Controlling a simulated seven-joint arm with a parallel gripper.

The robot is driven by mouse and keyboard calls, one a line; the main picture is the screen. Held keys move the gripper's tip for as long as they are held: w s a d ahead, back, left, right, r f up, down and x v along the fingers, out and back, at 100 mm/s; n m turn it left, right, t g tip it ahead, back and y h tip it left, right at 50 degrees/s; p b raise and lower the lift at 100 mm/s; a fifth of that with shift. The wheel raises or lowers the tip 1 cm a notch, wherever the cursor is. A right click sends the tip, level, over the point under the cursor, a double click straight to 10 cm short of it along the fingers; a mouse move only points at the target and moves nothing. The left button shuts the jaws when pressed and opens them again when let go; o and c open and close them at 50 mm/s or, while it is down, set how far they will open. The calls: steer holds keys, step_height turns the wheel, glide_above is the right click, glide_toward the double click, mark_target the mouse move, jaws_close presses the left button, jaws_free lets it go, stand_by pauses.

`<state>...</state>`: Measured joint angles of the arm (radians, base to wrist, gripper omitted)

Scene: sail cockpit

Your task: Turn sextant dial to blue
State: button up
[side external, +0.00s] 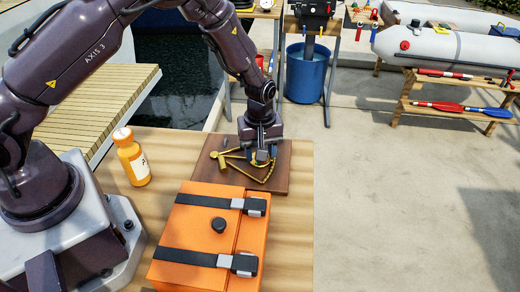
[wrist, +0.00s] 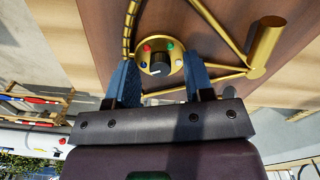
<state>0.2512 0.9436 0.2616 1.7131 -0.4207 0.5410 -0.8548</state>
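The brass sextant (side external: 232,157) lies on a brown wooden board (side external: 281,176); its frame and arc also show in the wrist view (wrist: 232,72). In the wrist view its round dial has a dark knob (wrist: 160,60) with a pale pointer mark towards the lower left. Small coloured dots sit around it: red (wrist: 146,47) at upper left, green (wrist: 170,45) at upper right, a pale one at right.
An orange case (side external: 190,225) with black straps stands close in front of the board. An orange bottle (side external: 131,157) stands on the wooden table (side external: 285,240) at left. A blue bucket (side external: 306,75) and a boat lie beyond the table.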

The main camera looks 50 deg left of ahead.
step_height(320, 180, up, 13)
stand_by(0.7)
steer(key=s+a+r+m+t, duration=0.2)
steer(key=s+r+m+t, duration=0.3)
steer(key=s+r+m, duration=0.8)
steer(key=s+r, duration=0.6)
steer(key=s, duration=0.3)
steer(key=shift+s+t, duration=0.3)
steer(key=shift+s, duration=0.1)
